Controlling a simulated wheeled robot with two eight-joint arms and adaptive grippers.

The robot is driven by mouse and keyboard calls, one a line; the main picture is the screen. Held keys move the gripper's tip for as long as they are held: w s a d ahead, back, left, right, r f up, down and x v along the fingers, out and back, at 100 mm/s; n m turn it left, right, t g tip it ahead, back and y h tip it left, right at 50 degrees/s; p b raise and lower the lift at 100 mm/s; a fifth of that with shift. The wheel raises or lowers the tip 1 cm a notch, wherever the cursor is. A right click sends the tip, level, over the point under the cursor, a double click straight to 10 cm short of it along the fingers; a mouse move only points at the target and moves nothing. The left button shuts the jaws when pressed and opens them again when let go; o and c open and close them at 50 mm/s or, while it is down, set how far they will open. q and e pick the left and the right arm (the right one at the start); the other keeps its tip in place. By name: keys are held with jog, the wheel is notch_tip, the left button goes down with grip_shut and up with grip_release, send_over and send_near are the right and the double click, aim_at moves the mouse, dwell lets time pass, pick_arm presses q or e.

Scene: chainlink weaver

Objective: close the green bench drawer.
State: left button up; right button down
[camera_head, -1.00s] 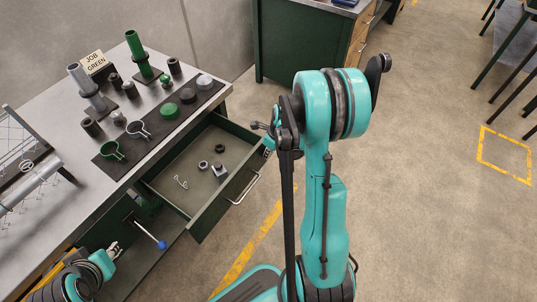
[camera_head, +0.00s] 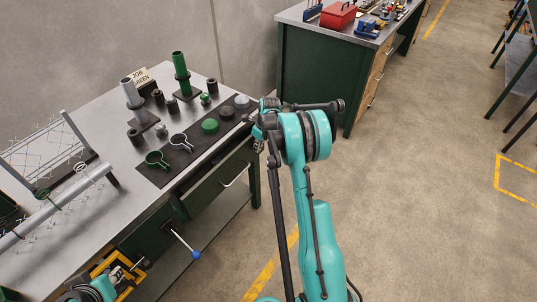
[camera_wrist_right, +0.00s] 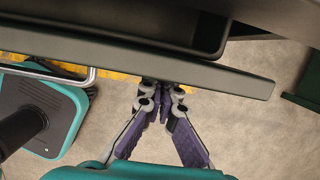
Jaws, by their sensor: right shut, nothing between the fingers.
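The green bench drawer (camera_head: 211,193) is in the head view, its front close under the worktop edge. No drawer interior shows there; I cannot tell whether a thin gap remains. Its bar handle (camera_head: 236,176) faces outward. In the right wrist view, the drawer front (camera_wrist_right: 215,77) crosses the upper part, with a dark recess behind it. My right gripper (camera_wrist_right: 161,88) is shut and empty, fingertips at the front's outer edge, right of the handle (camera_wrist_right: 85,76). In the head view it is mostly hidden near the bench corner. My left gripper (camera_head: 122,273) is at lower left, its jaws unclear.
The worktop (camera_head: 98,117) holds green and grey posts, clamps and a dark mat (camera_head: 149,175). A blue-tipped lever (camera_head: 186,244) sticks out below the drawer. Another green bench (camera_head: 312,75) stands behind.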

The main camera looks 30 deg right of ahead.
aim_at(252, 144)
jog(key=shift+w+a, duration=0.3)
jog(key=shift+w, duration=0.45)
jog(key=shift+w+a, duration=0.25)
jog(key=shift+w, duration=0.5)
pick_arm(q)
jog(key=shift+r, duration=0.15)
pick_arm(e)
jog(key=shift+w, duration=0.1)
